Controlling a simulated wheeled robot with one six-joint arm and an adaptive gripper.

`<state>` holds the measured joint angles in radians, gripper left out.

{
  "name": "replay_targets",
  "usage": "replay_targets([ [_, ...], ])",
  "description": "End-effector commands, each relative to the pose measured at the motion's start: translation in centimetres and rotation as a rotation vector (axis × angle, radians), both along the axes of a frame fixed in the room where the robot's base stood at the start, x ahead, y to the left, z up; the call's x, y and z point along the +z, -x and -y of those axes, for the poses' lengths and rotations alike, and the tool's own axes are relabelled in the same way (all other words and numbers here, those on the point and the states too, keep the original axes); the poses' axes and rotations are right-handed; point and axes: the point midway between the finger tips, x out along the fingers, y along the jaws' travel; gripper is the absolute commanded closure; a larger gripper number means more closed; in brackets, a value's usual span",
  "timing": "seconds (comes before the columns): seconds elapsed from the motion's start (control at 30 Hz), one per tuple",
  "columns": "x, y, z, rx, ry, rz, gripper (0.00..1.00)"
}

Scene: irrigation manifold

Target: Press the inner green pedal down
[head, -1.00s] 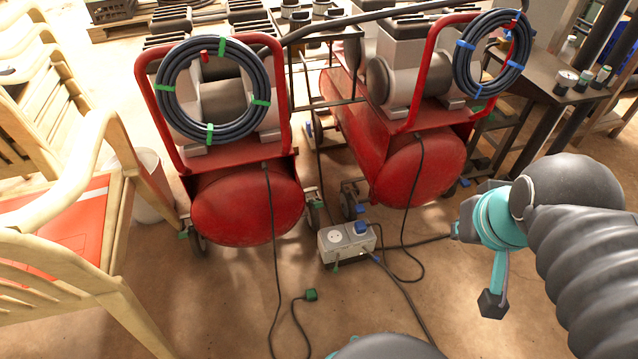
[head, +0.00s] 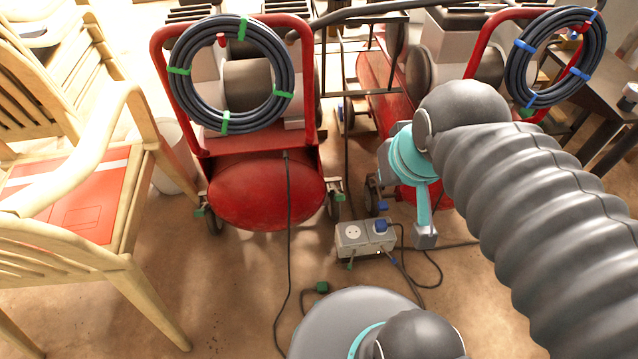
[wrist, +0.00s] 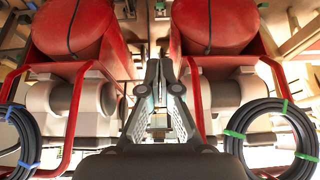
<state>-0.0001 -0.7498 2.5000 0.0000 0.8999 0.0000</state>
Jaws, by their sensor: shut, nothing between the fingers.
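The inner green pedal (head: 340,198) is small and sits by the right wheel of the left red compressor (head: 265,195), on the side facing the other compressor. It stands clear of my arm in the head view; I cannot make it out surely in the wrist view. My gripper (wrist: 155,72) is shut and empty, pointing into the gap between the two red tanks in the wrist view. In the head view my teal wrist is right of the pedal, in front of the right compressor, and the fingertips cannot be made out. I see no contact with the pedal.
Another green pedal (head: 199,212) is at the left compressor's outer wheel. A blue pedal (head: 382,207) is by the right compressor. A socket box (head: 364,237) with cables and a green plug (head: 322,287) lie on the floor in front. A wooden chair (head: 110,262) stands left.

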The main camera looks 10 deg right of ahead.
Motion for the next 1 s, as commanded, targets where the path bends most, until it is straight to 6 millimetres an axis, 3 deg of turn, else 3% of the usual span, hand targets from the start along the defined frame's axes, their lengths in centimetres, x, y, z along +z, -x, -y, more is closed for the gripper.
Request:
replay_targets([
  [0.3, 0.0, -0.1, 0.0, 0.000, 0.000, -0.001, 1.00],
  [0.47, -0.1, -1.7, 0.0, 0.000, 0.000, -0.020, 1.00],
  [0.77, -2.1, -9.7, -0.1, 0.000, -0.001, -0.101, 1.00],
  [1.0, -6.1, -16.6, -0.2, 0.000, 0.000, -0.167, 1.00],
])
